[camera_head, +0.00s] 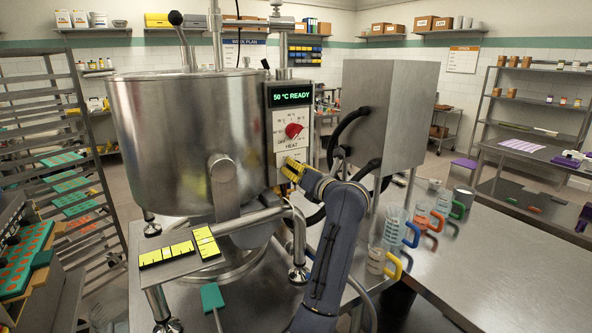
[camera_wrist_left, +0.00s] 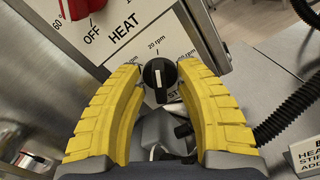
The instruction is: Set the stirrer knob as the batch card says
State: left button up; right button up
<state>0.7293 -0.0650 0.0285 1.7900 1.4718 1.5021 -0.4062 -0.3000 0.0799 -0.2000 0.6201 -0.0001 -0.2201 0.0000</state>
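The black stirrer knob (camera_wrist_left: 158,73) sits on a white dial plate in the left wrist view, with a "20 rpm" mark above it. A short white line runs roughly upright on its face; I cannot tell which end points. My left gripper's yellow fingers (camera_wrist_left: 159,92) are open, one on each side of the knob; I cannot tell if they touch it. In the head view my left gripper (camera_head: 293,169) is at the lower control panel and hides the knob. A white card (camera_wrist_left: 305,155) with cut-off lines starting "HEA", "STI" and "ADD" shows at the right edge. My right gripper is out of view.
The red heat knob (camera_head: 293,130) is above, under a display (camera_head: 292,95) reading "50 °C READY". The steel kettle (camera_head: 185,140) stands left of the panel. Black hoses (camera_head: 350,125) run right of it. Measuring jugs (camera_head: 393,225) stand on the right bench (camera_head: 490,270).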

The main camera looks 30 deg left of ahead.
pick_arm(q)
jog(key=v, duration=0.7)
jog(key=shift+s+d, duration=0.15)
jog(key=shift+d, duration=0.1)
dwell(0.4)
